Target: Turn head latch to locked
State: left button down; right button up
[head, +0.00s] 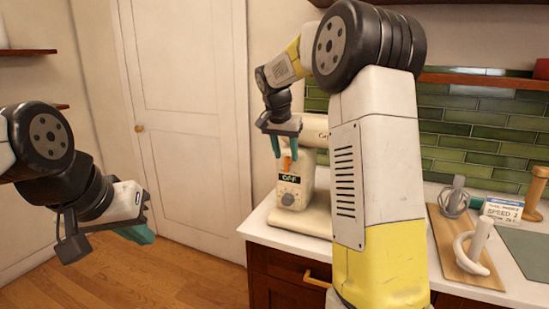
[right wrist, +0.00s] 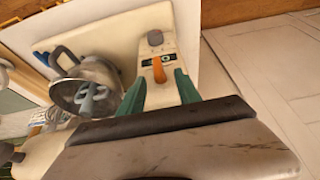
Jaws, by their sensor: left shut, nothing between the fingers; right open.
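The cream stand mixer (head: 312,205) stands on the counter, partly hidden behind my right arm. Its orange head latch (head: 287,165) sits just above a dark display reading OFF. In the right wrist view the orange latch (right wrist: 159,70) lies between the teal fingertips of my right gripper (right wrist: 161,76). That gripper (head: 284,150) is open, with a gap showing on both sides of the latch. I cannot tell how deep the fingertips reach around it. My left gripper (head: 146,232) is shut and empty, away from the counter at the left.
A grey knob (head: 288,198) is on the mixer below the display. A metal bowl (right wrist: 88,85) with a grey beater stands beside the mixer head. A wooden board (head: 460,255) with mixer attachments lies right of my right arm. The floor by the door is clear.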

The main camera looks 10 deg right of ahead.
jog(key=shift+x, duration=1.1)
jog(key=shift+c, duration=0.4)
grip_shut()
